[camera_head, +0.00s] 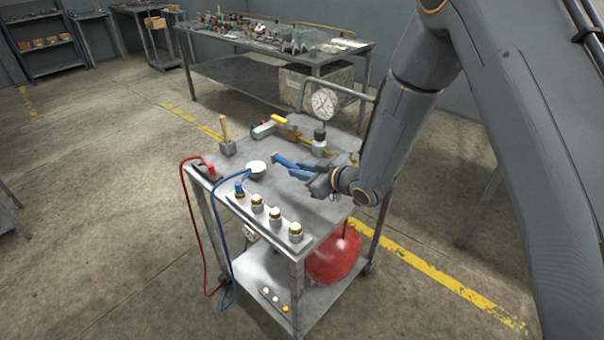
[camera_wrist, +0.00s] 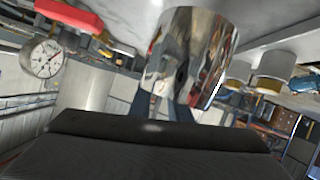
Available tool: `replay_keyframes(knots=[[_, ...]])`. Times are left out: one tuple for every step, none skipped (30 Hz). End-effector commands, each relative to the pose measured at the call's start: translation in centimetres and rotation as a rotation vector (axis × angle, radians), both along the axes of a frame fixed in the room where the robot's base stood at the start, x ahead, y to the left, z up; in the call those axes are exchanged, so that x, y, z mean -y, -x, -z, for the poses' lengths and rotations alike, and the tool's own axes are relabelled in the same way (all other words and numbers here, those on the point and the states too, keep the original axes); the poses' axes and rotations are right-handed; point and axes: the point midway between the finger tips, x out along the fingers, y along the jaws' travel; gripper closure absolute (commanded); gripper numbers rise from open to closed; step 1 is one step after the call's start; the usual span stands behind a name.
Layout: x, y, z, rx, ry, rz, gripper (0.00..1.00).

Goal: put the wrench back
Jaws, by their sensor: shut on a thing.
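My gripper (camera_head: 290,166) reaches in from the right, low over the top of the grey cart (camera_head: 234,214). Two blue bars extend left from its wrist towards a small round metal cup (camera_head: 257,169). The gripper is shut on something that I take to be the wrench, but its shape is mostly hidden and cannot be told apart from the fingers. In the wrist view a shiny metal cylinder (camera_wrist: 190,55) stands close in front of the fingers and covers most of them. I cannot tell whether it touches them.
A wooden-handled tool (camera_head: 225,135) stands at the back left. Red and blue hoses hang on the left. A red tank (camera_head: 335,258) sits below.

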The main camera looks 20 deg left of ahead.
Motion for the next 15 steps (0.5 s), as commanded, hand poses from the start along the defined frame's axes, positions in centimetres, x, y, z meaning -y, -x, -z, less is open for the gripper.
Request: replay_keyframes(knots=[[0.0,-0.1,0.1,0.001,-0.002,0.000,1.00],[0.0,-0.1,0.1,0.001,-0.002,0.000,1.00],[0.0,-0.1,0.3,0.001,-0.002,0.000,1.00],[0.0,-0.1,0.4,0.001,-0.002,0.000,1.00],[0.0,-0.1,0.5,0.001,-0.002,0.000,1.00],[0.0,-0.1,0.7,0.002,-0.002,0.001,1.00],[0.0,-0.1,0.9,0.001,-0.002,0.002,1.00],[0.0,-0.1,1.2,0.001,-0.002,0.002,1.00],[0.0,-0.1,1.5,0.001,-0.002,0.002,1.00],[0.0,-0.1,1.8,0.001,-0.002,0.002,1.00],[0.0,-0.1,2.1,0.001,-0.002,0.002,1.00],[0.1,-0.1,2.5,0.000,-0.001,0.002,1.00],[0.1,-0.1,2.8,0.000,-0.001,0.002,1.00],[0.0,-0.1,3.2,0.000,-0.001,0.002,1.00],[0.1,-0.1,3.6,0.001,-0.001,0.001,1.00]])
